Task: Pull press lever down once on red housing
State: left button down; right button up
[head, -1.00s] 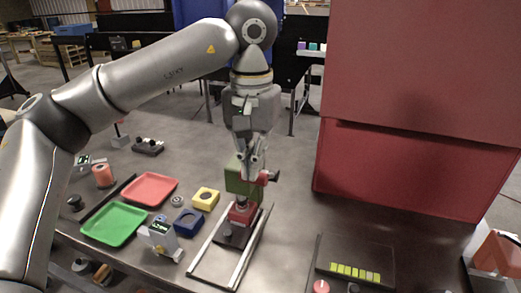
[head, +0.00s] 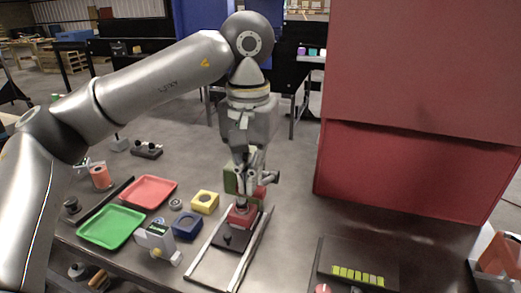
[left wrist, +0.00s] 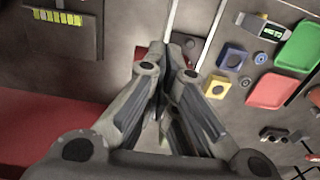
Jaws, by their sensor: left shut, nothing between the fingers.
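The press has a green upper block (head: 231,181), with red at its right side (head: 261,191) near a dark lever end (head: 271,178). The red housing (head: 242,215) sits below the block on a dark base plate (head: 232,238) between two pale rails. My left gripper (head: 252,180) points down at the press, beside the green block and close to the lever side. Its fingers are shut with nothing between them. It covers part of the block and lever, so contact is unclear. In the left wrist view the fingers (left wrist: 160,108) hide most of the press.
Left of the press are a blue block (head: 187,226), a yellow block (head: 205,202), a green tray (head: 110,228), a red tray (head: 150,191) and a white meter (head: 157,241). A large red cabinet (head: 415,180) stands right. A dark panel (head: 355,262) lies in front of it.

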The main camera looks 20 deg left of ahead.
pick_arm(q)
jog(key=shift+s+f+b, duration=0.35)
jog(key=shift+f, duration=0.4)
jog(key=shift+s+f+b, duration=0.15)
jog(key=shift+f+b, duration=0.3)
jog(key=shift+f, duration=0.05)
jog(key=shift+s+f+b, duration=0.15)
jog(key=shift+f+b, duration=0.25)
jog(key=shift+f, duration=0.25)
jog(key=shift+s+f+b, duration=0.2)
jog(key=shift+f+b, duration=0.7)
jog(key=shift+s+f+b, duration=0.1)
jog(key=shift+f+b, duration=0.7)
jog(key=shift+f, duration=0.35)
